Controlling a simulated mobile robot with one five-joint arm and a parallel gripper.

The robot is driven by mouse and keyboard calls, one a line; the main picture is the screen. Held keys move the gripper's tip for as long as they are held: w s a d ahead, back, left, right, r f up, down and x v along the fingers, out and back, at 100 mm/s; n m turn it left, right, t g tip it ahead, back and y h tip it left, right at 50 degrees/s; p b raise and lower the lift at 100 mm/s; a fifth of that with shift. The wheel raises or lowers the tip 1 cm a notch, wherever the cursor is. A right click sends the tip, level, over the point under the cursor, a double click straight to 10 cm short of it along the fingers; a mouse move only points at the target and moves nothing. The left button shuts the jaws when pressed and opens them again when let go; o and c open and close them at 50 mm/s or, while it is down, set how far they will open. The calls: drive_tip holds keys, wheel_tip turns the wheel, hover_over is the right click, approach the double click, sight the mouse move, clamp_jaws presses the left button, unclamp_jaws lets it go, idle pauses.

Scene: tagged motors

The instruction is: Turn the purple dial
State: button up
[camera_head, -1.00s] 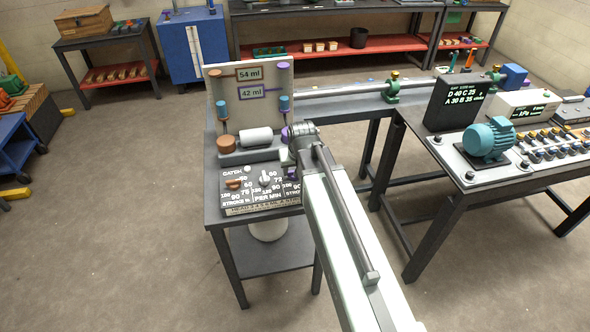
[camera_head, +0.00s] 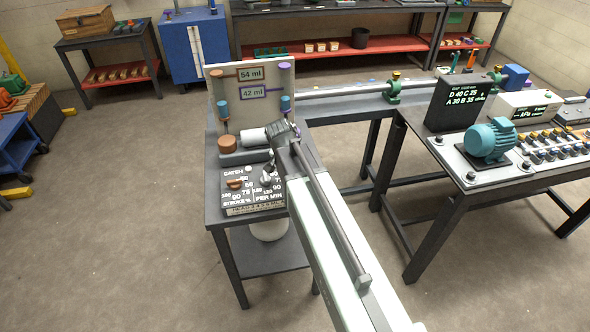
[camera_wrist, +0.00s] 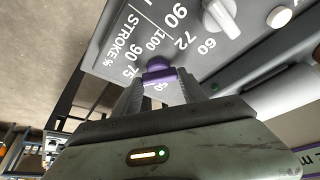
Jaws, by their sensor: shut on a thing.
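The purple dial (camera_wrist: 158,74) sits on a grey control panel in the wrist view, with a printed "STROKE %" scale around it. My gripper (camera_wrist: 161,84) has one finger on each side of the dial and is shut on it. In the head view the gripper (camera_head: 268,174) is over the right part of the dark control panel (camera_head: 235,199); the purple dial there is hidden behind my arm.
In the wrist view a white knob (camera_wrist: 221,16) is close beside the dial. In the head view a brown dial (camera_head: 236,183) is on the same panel. A backboard (camera_head: 243,104) with coloured indicators stands behind. A teal motor (camera_head: 489,140) is on the right table.

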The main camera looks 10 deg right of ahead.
drive_tip(key=shift+m, duration=0.6)
drive_tip(key=o, duration=1.4)
drive_tip(key=shift+c, duration=0.2)
drive_tip(key=p+v, duration=0.7)
drive_tip(key=shift+a+r, duration=0.25)
drive_tip(key=shift+r, duration=0.1)
drive_tip(key=shift+d, duration=0.15)
